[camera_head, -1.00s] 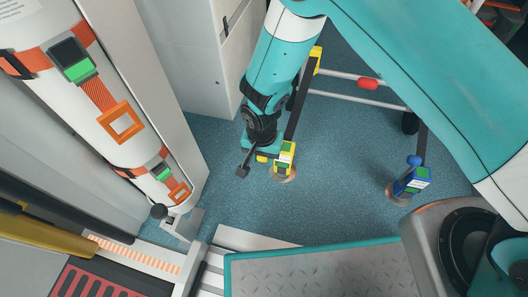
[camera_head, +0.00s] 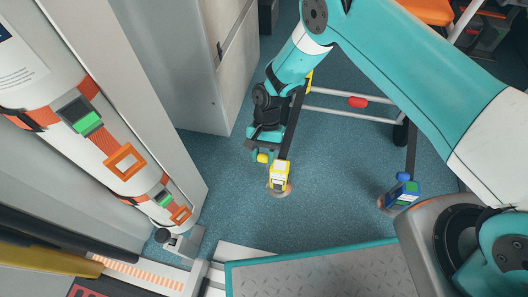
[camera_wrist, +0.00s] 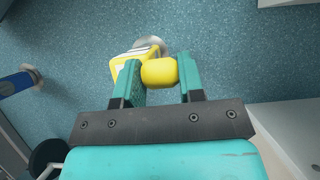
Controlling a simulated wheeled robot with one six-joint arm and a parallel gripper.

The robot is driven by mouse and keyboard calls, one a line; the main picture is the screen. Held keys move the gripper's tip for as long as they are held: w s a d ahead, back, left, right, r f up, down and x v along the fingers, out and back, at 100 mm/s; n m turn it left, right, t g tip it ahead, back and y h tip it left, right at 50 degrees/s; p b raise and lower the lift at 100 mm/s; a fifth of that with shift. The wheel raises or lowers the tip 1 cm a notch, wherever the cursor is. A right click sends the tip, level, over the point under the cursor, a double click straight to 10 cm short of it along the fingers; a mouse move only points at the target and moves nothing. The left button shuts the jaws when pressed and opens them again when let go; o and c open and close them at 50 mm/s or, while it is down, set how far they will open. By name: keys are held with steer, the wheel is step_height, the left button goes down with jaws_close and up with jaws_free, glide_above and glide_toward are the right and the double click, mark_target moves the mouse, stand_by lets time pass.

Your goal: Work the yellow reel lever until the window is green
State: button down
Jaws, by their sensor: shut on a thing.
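The yellow reel (camera_head: 279,177) stands on a strap at the lower end of a dark rail, over the blue floor. Its yellow lever knob (camera_head: 262,157) sticks out to the left. My gripper (camera_head: 259,154) is at that knob. In the wrist view, the teal fingers of my gripper (camera_wrist: 160,80) are on both sides of the yellow knob (camera_wrist: 159,72) and shut on it. The reel body (camera_wrist: 125,64) shows behind the left finger, partly hidden. A pale face shows on the reel, but I cannot tell the window's colour.
A blue reel (camera_head: 404,193) stands to the right. White cylinders with orange straps (camera_head: 122,160) are at the left, near a white cabinet (camera_head: 208,70). A ramp plate (camera_head: 320,275) lies at the front. Blue floor is open between them.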

steer(key=shift+w+d+r, duration=0.1)
steer(key=shift+w+d, duration=0.05)
steer(key=shift+w, duration=0.5)
steer(key=c, duration=0.7)
jaws_free()
steer(key=shift+c, duration=0.2)
steer(key=shift+s, duration=0.1)
steer(key=p+v, duration=0.7)
steer(key=v, duration=1)
steer(key=shift+d+r, duration=0.15)
steer(key=shift+r, duration=0.2)
